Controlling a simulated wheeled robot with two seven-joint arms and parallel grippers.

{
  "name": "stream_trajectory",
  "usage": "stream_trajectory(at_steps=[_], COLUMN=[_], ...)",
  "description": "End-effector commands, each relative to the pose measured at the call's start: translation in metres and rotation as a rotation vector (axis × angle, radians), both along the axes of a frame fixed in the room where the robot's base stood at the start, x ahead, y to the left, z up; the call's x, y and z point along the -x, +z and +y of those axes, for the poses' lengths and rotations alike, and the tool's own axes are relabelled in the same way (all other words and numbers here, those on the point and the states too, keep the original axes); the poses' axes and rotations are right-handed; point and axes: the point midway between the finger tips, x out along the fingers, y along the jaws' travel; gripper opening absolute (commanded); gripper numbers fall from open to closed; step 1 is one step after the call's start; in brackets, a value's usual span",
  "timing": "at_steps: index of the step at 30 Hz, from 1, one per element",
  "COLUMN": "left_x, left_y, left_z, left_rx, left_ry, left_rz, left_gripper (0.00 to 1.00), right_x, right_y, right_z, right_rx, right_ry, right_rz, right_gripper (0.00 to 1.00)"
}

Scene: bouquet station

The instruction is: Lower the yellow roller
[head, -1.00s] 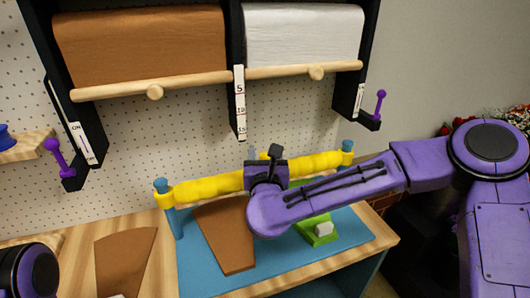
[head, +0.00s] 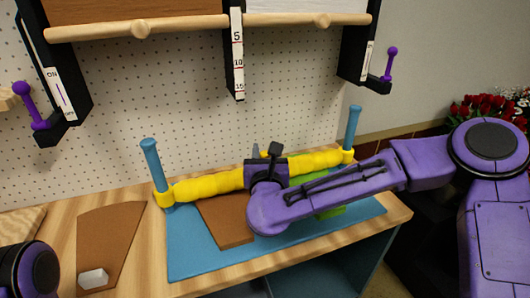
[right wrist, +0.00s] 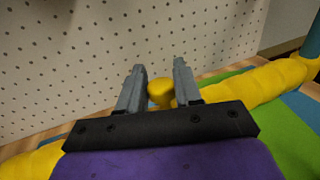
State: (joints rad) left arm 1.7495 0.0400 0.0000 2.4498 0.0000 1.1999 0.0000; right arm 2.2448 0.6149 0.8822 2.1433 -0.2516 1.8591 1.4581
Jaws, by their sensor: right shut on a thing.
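The yellow roller (head: 210,186) spans two upright blue posts (head: 152,163), with a yellow collar around each. The posts stick up well above the collars. The roller is low, close above the blue mat (head: 190,250). My right gripper (head: 264,151) is at the roller's middle, its arm lying across it. In the right wrist view, its grey fingers are shut on the roller's yellow knob (right wrist: 161,94). A brown trapezoid sheet (head: 227,222) lies on the mat, partly under the roller. My left gripper is out of view; only part of my left arm shows at lower left.
A second brown sheet (head: 108,240) with a white block (head: 93,279) lies on the wooden table left of the mat. A green piece (head: 330,212) is partly hidden behind my right arm. Pegboard and paper-roll holders stand behind. Red roses (head: 480,107) are at far right.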

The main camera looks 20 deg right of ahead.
Motion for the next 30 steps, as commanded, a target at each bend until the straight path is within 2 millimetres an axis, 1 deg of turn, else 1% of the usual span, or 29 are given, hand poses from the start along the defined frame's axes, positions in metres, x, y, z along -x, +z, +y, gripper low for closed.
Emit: stream_trajectory(at_steps=[8,9,10,17,20,23,30], left_x=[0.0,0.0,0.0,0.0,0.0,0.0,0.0], left_y=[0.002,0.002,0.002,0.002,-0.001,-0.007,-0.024], left_z=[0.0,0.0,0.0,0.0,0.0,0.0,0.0], left_rx=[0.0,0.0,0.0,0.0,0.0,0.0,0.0], left_ry=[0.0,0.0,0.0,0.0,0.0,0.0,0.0], left_rz=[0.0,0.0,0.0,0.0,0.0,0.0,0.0], left_gripper=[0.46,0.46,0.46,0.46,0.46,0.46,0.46], right_x=[0.0,0.0,0.0,0.0,0.004,0.019,0.074], right_y=[0.002,0.002,0.002,0.002,0.001,0.0,-0.001], right_z=[0.0,0.0,0.0,0.0,0.001,0.006,0.022], right_rx=[-0.001,-0.001,-0.001,-0.001,0.0,0.001,0.001], right_ry=[-0.001,-0.001,-0.001,-0.001,0.001,0.004,0.004], right_rz=[-0.001,-0.001,-0.001,-0.001,-0.002,-0.003,-0.004], right_gripper=[0.0,0.47,0.54,0.54,0.54,0.54,0.54])
